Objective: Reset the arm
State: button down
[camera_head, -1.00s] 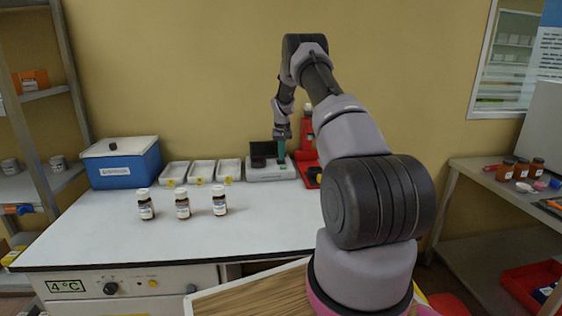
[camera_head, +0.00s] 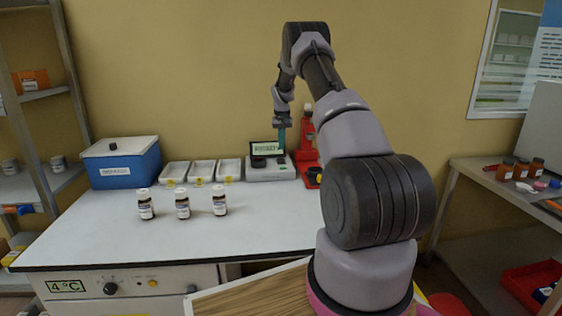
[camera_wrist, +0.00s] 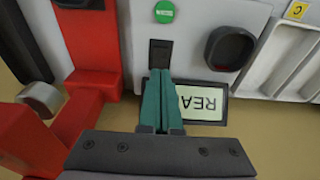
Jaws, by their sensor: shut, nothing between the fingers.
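My gripper (camera_head: 281,148) is at the back of the bench, above the grey-white analyser (camera_head: 270,173). Its teal fingers (camera_wrist: 160,74) are shut together with nothing between them. In the wrist view the fingertips appear just beside a black switch (camera_wrist: 160,52) on the analyser's top; whether they touch it is unclear. The analyser's screen (camera_head: 266,148) is lit, and upside-down letters "REA" show on it in the wrist view (camera_wrist: 200,103); the fingers hide part of it. A green round button (camera_wrist: 164,12) and a dark round well (camera_wrist: 229,48) are also on the analyser.
A red stand (camera_head: 306,150) is close to the right of my gripper. Three white trays (camera_head: 202,171) and a blue box (camera_head: 122,165) stand to the left. Three brown bottles (camera_head: 183,206) stand in front. The bench's right front is clear.

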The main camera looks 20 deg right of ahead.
jog(key=shift+r, duration=0.8)
jog(key=s+a+r+t, duration=0.1)
jog(key=s+a+r, duration=0.3)
jog(key=s+r, duration=0.45)
jog(key=s+a+r+t+y, duration=0.1)
jog(key=s+a+r, duration=0.4)
jog(key=r, duration=0.6)
jog(key=s+a+r+t, duration=0.1)
jog(key=s+a+r, duration=0.4)
jog(key=r, duration=0.4)
jog(key=s+a+t, duration=0.1)
jog(key=s+a, duration=0.3)
jog(key=s, duration=1.1)
jog(key=s+a+r+m+t+y, duration=0.1)
jog(key=s+a, duration=0.2)
jog(key=s, duration=1.2)
jog(key=shift+s+a+r, duration=0.3)
jog(key=shift+a, duration=0.1)
